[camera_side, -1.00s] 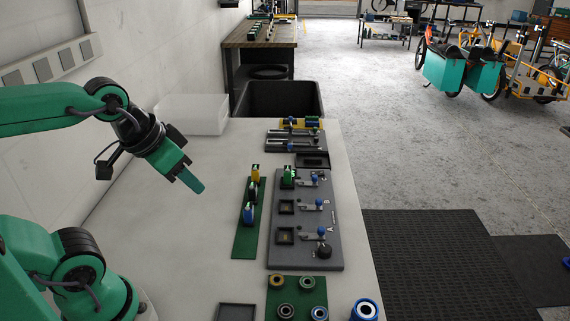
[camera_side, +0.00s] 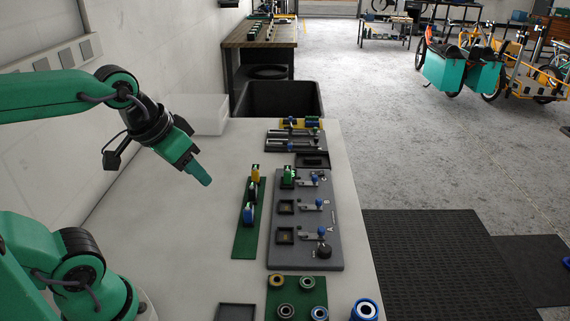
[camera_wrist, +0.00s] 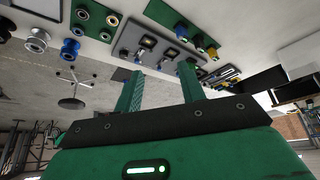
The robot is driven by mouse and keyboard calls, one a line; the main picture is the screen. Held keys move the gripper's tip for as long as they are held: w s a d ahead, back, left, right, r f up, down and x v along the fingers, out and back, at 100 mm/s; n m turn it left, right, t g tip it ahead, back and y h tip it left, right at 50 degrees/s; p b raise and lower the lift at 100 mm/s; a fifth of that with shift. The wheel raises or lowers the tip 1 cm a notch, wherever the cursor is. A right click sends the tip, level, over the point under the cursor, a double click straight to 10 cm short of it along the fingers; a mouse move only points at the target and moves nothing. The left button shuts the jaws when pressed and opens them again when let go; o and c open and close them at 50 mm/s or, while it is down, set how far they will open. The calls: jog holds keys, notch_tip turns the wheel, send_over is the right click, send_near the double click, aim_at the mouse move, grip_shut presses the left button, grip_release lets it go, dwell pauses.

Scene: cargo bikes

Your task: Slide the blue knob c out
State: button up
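Three blue knobs on sliding bolts stand in a column on the grey board (camera_side: 275,262): a far one (camera_side: 314,178), a middle one (camera_side: 319,203) and a near one (camera_side: 321,231). Their letters are too small to read surely, so I cannot tell for certain which is c. A green part stands beside the far knob. My gripper (camera_side: 205,178) is above the pale table, left of the board and apart from every knob. In the wrist view my gripper (camera_wrist: 160,70) has its two green fingers apart with nothing between them; the board shows beyond them, tilted.
A green strip (camera_side: 242,246) with yellow, dark and blue parts stands between my gripper and the board. A green plate with rings (camera_side: 296,299) lies at the near end. A black bin (camera_side: 281,96) and a clear tub (camera_side: 203,114) are at the far end.

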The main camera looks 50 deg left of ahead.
jog(key=w+r+n+g, duration=0.1)
jog(key=w+r+n, duration=0.3)
jog(key=w, duration=0.8)
jog(key=n+g, duration=0.4)
jog(key=n, duration=0.7)
send_over(315, 175)
jog(key=f, duration=1.8)
jog(key=shift+s+d, duration=0.1)
jog(key=shift+s, duration=0.15)
jog(key=shift+w+f, duration=0.1)
jog(key=shift+f, duration=0.2)
jog(key=shift+f, duration=0.15)
jog(key=shift+f, duration=3.8)
